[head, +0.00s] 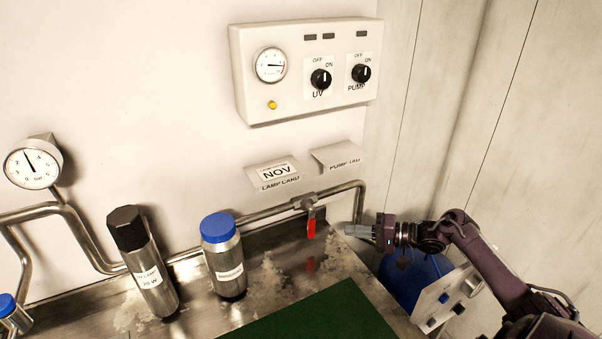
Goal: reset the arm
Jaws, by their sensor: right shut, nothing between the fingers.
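My right arm (490,262) comes in from the lower right. My right gripper (362,232) is shut and empty, pointing left near the end of the steel pipe, in front of the wall corner. It seems close to the pipe, but I cannot tell whether they touch. My left arm and left gripper are not in view.
A control box (305,70) with UV and PUMP knobs hangs on the wall. A red-handled valve (311,222) sits on the pipe. A lamp canister (145,262) and a blue-capped bottle (224,262) stand on the steel counter by a green mat (320,318). A blue container (408,282) stands right.

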